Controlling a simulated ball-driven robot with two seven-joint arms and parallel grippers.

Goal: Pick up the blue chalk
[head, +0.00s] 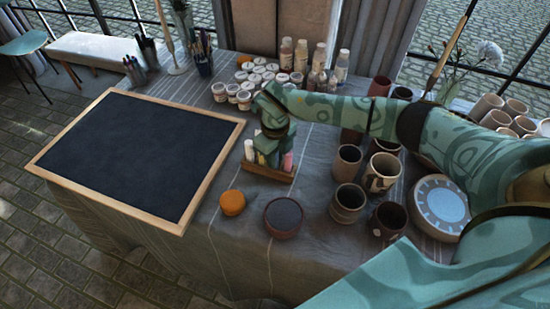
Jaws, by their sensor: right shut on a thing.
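A small wooden chalk holder (266,174) stands on the cloth-covered table, just right of the framed blackboard. A pale chalk (249,151) stands at its left end and a pink chalk (287,162) at its right end. My right gripper (268,158) points down into the middle of the holder, between these chalks. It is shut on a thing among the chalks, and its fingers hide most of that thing. I cannot make out the blue chalk clearly. My left gripper is not in view.
The blackboard (140,152) lies flat at left. An orange round object (232,202) and a dark round pad (283,216) lie in front of the holder. Mugs (347,202) crowd the right. White-lidded paint pots (244,99) and bottles (300,58) stand behind.

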